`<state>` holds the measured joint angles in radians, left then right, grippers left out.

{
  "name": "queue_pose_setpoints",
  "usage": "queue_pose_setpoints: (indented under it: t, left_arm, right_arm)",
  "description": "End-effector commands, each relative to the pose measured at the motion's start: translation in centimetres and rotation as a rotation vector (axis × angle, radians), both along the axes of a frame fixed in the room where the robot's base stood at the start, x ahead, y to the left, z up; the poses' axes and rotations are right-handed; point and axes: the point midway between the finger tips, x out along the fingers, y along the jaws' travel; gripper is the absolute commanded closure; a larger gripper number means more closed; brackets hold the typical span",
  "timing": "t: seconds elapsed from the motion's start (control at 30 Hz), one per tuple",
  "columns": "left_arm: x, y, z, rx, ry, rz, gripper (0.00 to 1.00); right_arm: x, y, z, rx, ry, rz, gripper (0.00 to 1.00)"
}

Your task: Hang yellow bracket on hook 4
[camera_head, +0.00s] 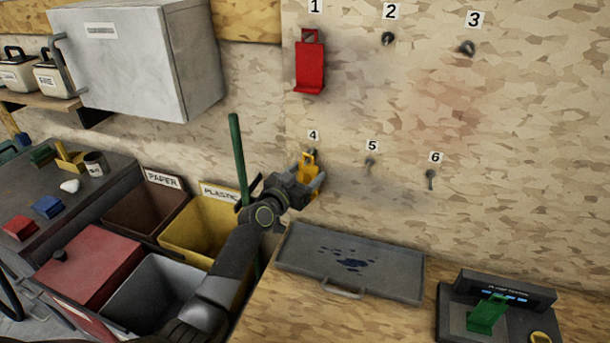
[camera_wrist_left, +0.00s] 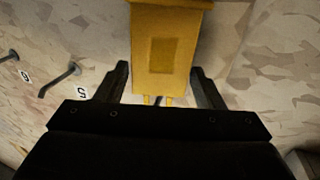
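The yellow bracket (camera_head: 309,179) is upright against the wall, just below the number 4 label (camera_head: 313,135). My left gripper (camera_head: 307,180) has one finger along each side of it and appears shut on it. My right gripper is out of view.
A red bracket (camera_head: 310,67) hangs under label 1. Hooks 2 (camera_head: 388,39), 3 (camera_head: 467,48), 5 (camera_head: 369,164) and 6 (camera_head: 430,178) are bare. Below are a grey tray (camera_head: 398,285) and a green bracket (camera_head: 487,314) on a dark stand. A green pole (camera_head: 239,155) stands beside my left arm.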

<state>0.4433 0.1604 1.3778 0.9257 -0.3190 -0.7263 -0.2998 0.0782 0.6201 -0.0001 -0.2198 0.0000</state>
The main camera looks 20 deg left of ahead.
Motion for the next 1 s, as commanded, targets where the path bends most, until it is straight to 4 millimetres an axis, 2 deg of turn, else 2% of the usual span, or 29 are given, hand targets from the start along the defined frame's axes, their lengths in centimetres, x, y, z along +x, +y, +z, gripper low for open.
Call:
queue_pose_setpoints:
  t: [0.03, 0.13, 0.53, 0.67, 1.0]
  left_arm:
    - [0.0, 0.0, 0.0, 0.000, 0.000, 0.000, 0.31]
    - [0.0, 0.0, 0.0, 0.000, 0.000, 0.000, 0.20]
    - [-0.7, 0.3, -0.3, 0.001, 0.004, 0.001, 0.20]
    - [-2.2, 0.7, -0.3, 0.001, 0.004, 0.001, 0.20]
    - [-8.0, 2.5, -0.3, 0.002, 0.001, 0.001, 0.20]
  right_arm:
    - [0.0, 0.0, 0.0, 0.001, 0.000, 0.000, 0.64]
    - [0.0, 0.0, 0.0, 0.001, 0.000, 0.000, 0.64]
    - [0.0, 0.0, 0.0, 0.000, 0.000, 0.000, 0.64]
    - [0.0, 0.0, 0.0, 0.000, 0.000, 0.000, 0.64]
    - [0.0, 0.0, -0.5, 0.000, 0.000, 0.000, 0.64]
